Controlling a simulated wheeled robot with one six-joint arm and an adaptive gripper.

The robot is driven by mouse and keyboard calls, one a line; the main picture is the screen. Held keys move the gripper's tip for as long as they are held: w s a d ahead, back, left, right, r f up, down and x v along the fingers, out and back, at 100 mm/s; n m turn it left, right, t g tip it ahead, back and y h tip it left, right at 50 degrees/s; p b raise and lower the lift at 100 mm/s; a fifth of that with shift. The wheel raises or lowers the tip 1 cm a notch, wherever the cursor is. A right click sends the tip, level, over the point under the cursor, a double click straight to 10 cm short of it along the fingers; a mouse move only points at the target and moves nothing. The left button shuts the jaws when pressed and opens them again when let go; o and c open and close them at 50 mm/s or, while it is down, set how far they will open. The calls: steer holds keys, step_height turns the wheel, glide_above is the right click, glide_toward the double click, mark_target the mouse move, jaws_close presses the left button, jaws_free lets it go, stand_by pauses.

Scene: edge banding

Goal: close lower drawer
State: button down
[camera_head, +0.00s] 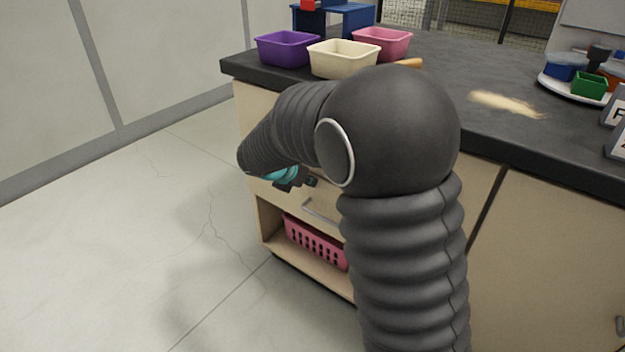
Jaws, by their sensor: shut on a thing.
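The lower drawer (285,204) is a pale wood front with a grey bar handle (320,211), low on the cabinet under the dark worktop. How far it stands open is hard to tell, as my arm hides its right part. My gripper (308,182), dark behind a teal ring, is at the drawer fronts, just above and left of that handle. Its fingers are small and partly hidden. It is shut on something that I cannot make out.
An open shelf below the drawer holds a pink basket (314,243). Purple (288,48), cream (343,59) and pink (382,42) bins stand on the worktop (450,75). A white round tray (560,89) is at right. Floor left of the cabinet is clear.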

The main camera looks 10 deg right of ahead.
steer(key=shift+w+d+r, duration=0.1)
steer(key=shift+w+d, duration=0.1)
steer(key=shift+d, duration=0.05)
steer(key=s+a+r+p, duration=0.2)
steer(key=s+a+r, duration=0.5)
steer(key=s+a, duration=0.1)
steer(key=s+f+m+g+y, duration=0.1)
steer(key=s+f+m+g, duration=0.1)
steer(key=s+f+m, duration=0.35)
steer(key=s+d+r+m+y, duration=0.2)
steer(key=s+d+r+m, duration=0.2)
steer(key=s+d+m, duration=0.3)
steer(key=s+d+r+m+t+y, duration=0.1)
steer(key=s+d+r+m+y, duration=0.2)
steer(key=s+m, duration=1.1)
steer(key=d+r, duration=0.2)
steer(key=d, duration=0.2)
steer(key=shift+s, duration=0.15)
